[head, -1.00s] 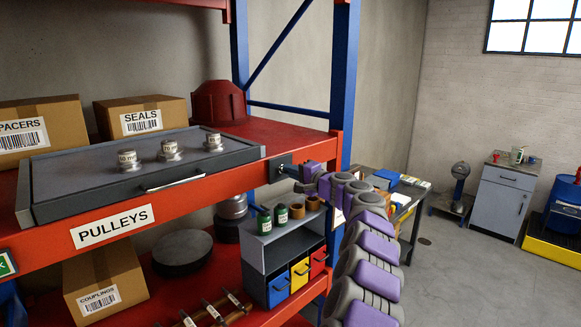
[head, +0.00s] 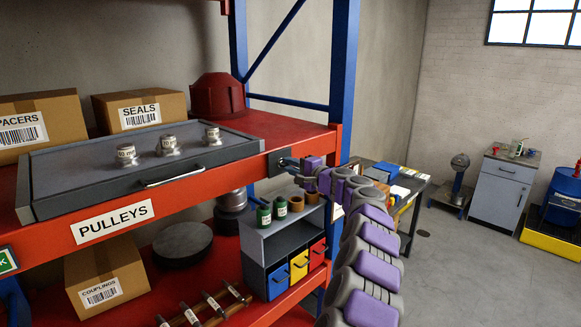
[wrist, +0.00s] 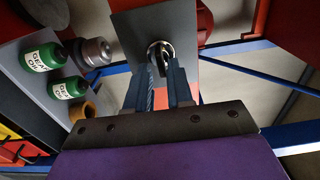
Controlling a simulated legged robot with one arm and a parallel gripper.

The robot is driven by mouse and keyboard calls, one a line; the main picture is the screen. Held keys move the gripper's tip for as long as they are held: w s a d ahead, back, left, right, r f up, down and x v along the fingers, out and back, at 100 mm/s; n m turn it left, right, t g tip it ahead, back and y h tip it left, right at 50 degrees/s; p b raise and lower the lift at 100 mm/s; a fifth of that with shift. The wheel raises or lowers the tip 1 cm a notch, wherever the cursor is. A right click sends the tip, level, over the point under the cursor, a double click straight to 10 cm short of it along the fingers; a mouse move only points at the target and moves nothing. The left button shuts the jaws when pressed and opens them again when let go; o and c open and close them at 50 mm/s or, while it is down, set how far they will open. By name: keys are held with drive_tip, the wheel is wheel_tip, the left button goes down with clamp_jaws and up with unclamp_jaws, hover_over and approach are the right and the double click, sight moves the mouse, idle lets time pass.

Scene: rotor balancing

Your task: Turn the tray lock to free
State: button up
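The tray lock is a dark plate (head: 277,161) at the right end of the red shelf beam, just right of the tray. In the wrist view, the plate (wrist: 178,28) fills the top middle, with a shiny round lock part (wrist: 159,47) on it. My gripper (head: 288,163) reaches the plate from the right. In the wrist view, its two blue fingers (wrist: 164,72) are close together at the lock, with a narrow gap holding the lock's handle between the tips. The handle is mostly hidden by the fingers. The grey tray (head: 85,174) lies on the shelf, bearing three small labelled pulleys.
A grey bin unit (head: 256,240) with green bottles (head: 264,215) and coloured drawers stands below and close to my gripper. The blue rack post (head: 342,80) rises behind my arm. Free floor (head: 450,270) lies to the right.

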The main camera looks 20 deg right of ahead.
drive_tip(key=shift+o, duration=0.7)
drive_tip(key=shift+d, duration=0.15)
drive_tip(key=shift+s+r, duration=0.1)
drive_tip(key=b+v, duration=0.2)
drive_tip(key=v, duration=1.5)
drive_tip(key=shift+d, duration=0.15)
